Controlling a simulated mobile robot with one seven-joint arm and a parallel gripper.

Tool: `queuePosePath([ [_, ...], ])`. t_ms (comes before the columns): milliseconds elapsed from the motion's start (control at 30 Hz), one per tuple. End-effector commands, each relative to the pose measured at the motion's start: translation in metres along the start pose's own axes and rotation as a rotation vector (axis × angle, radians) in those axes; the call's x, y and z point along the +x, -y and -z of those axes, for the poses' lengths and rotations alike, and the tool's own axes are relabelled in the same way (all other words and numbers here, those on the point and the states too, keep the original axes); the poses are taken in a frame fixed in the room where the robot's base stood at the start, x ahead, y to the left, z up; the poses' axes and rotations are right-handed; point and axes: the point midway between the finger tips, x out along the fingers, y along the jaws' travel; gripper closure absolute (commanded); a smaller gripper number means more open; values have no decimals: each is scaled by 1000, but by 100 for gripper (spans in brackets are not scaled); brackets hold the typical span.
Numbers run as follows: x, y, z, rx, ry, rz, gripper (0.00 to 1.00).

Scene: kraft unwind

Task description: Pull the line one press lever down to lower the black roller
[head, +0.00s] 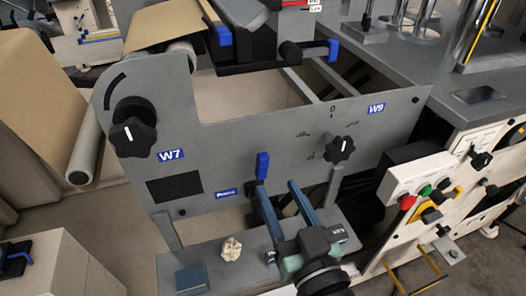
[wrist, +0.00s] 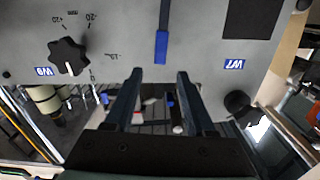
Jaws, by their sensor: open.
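A small blue lever (head: 262,166) stands upright on the grey machine panel (head: 240,140), beside a blue label that seems to read "Press" (head: 227,193). In the wrist view the blue lever (wrist: 161,47) lies just beyond and between the fingertips in the picture. My gripper (head: 276,185) is open and empty, its two fingers pointing at the panel near the lever. My gripper also shows in the wrist view (wrist: 160,73). Whether a finger touches the lever cannot be told. A black bar with blue ends (head: 275,65) sits above the panel; whether it is the black roller is unclear.
Black star knobs sit at W7 (head: 134,136) and W9 (head: 340,148) on the panel. A control box with red and green buttons (head: 417,192) juts out at right.

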Motion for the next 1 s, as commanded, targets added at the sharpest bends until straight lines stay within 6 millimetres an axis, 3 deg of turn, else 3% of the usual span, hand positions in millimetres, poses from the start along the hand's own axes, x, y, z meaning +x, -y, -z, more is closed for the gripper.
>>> queuePosePath([
  [200,48,1,2,-1,-2,3,45],
  [433,82,1,1,0,-1,1,45],
  [867,92,0,1,0,0,0,45],
  [1000,92,0,1,0,0,0,68],
])
